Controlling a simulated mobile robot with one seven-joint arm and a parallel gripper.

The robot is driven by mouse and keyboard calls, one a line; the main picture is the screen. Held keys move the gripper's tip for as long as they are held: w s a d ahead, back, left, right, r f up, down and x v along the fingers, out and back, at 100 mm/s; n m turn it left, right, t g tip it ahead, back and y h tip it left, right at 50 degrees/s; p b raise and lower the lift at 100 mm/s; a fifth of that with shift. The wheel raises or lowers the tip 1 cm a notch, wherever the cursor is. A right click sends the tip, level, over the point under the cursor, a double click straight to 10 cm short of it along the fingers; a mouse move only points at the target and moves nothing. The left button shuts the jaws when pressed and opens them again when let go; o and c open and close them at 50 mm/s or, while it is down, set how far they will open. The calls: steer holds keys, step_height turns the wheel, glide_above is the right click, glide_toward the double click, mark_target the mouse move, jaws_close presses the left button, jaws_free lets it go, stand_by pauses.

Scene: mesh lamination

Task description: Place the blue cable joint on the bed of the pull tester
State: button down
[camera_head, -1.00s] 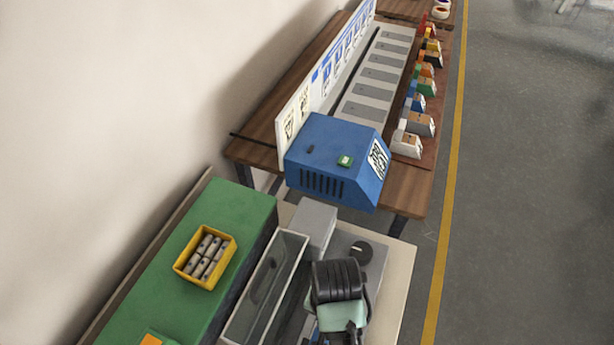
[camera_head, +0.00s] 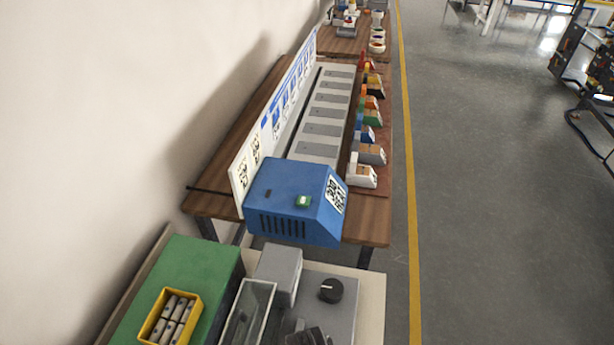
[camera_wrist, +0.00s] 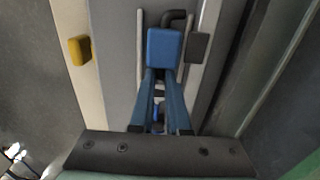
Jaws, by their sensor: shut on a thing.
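In the wrist view, my gripper (camera_wrist: 162,74) is shut on the blue cable joint (camera_wrist: 164,47), a small blue block at the fingertips. Grey surfaces and pale rails lie below it; I cannot tell whether the joint touches them. A grey machine (camera_head: 345,309) with a black knob, which looks like the pull tester, is at the bottom of the head view. Its near part is cut off by the frame edge. The gripper and joint are not visible in the head view.
A clear-covered box (camera_head: 248,312) and a grey block (camera_head: 278,268) stand beside the machine. A yellow tray (camera_head: 150,334) of grey cylinders sits on a green surface (camera_head: 203,268). A blue machine (camera_head: 295,203) stands beyond. A yellow block (camera_wrist: 80,50) shows in the wrist view. Open floor is right.

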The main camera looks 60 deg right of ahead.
steer(key=shift+f, duration=0.15)
steer(key=c, duration=0.9)
jaws_free()
step_height(320, 180, up, 12)
steer(key=shift+r, duration=0.2)
